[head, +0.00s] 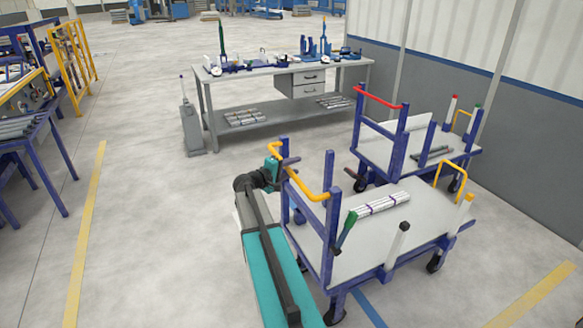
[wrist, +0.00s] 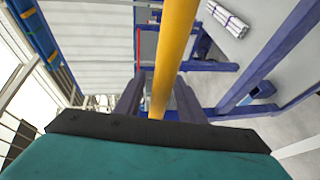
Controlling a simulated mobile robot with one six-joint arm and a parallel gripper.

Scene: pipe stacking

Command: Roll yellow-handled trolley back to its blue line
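The yellow-handled trolley (head: 400,238) stands at the lower right in the head view, a grey deck on a blue frame with a bundle of pipes (head: 380,204) on it. Its yellow handle (head: 313,190) spans the posts at its left end. My gripper (head: 284,162) is at the handle's far end; in the wrist view the yellow bar (wrist: 172,60) runs between its two dark fingers (wrist: 160,95). Whether the fingers press on the bar is unclear. A blue floor line (head: 369,308) shows just in front of the trolley; the rest is hidden beneath it.
A red-handled trolley (head: 410,150) stands close behind, near the grey wall (head: 525,130). A workbench (head: 285,72) with tools is at the back. Yellow floor lines lie at left (head: 88,235) and lower right (head: 535,293).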

